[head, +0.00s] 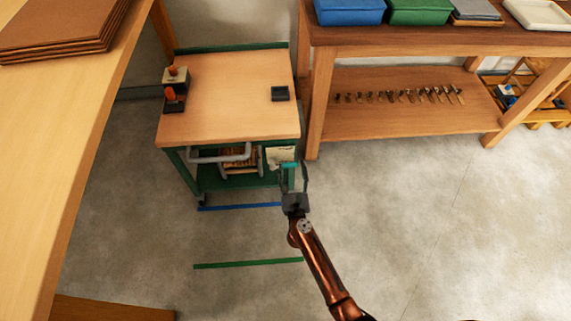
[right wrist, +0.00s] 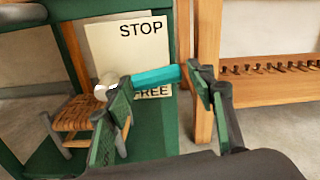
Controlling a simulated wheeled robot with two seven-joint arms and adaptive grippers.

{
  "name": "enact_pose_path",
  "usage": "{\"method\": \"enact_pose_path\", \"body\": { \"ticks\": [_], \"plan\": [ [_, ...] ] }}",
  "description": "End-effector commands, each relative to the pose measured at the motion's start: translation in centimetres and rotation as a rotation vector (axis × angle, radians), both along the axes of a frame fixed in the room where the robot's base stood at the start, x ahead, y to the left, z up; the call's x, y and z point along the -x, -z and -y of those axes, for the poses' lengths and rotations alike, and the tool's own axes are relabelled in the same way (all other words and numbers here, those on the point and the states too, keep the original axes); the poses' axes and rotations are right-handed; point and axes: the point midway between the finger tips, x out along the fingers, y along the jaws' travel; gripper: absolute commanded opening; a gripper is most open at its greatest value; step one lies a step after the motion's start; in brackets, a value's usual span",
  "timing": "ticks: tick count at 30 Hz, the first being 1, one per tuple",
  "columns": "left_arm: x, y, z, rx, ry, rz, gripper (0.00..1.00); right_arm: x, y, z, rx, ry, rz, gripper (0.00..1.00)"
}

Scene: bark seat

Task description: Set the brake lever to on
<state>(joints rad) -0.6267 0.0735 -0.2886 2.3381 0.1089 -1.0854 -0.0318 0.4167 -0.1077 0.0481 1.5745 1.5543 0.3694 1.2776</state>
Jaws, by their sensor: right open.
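The brake lever has a teal handle (right wrist: 157,77) and a pale rounded end (right wrist: 106,87). It lies nearly level, tilted slightly up to the right, in front of a cream sign (right wrist: 130,48) with STOP above and FREE below. The teal also shows in the head view (head: 290,168), at the front right of the green-framed cart (head: 235,95). My right gripper (right wrist: 158,86) is open, its fingers on either side of the handle; I cannot tell whether they touch it. It also shows in the head view (head: 294,180). My left gripper is not in view.
A woven-seat stool (right wrist: 85,122) is inside the cart frame. A wooden workbench (head: 390,105) with a row of small tools stands close to the right. A large table (head: 85,130) is at the left. Blue (head: 240,206) and green (head: 248,263) floor lines mark otherwise clear floor.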

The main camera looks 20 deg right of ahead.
Motion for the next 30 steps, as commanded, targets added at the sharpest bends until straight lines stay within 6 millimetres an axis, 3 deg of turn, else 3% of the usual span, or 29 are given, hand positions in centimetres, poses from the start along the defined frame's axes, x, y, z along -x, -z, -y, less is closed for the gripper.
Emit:
{"method": "enact_pose_path", "body": {
  "ticks": [9,30],
  "plan": [
    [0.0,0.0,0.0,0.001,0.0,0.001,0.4,-0.5,0.0,-1.1,0.001,-0.015,0.0,0.5],
    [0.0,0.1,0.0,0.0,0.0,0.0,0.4,-0.5,0.1,-1.2,0.001,-0.018,-0.001,0.01]
  ]
}}
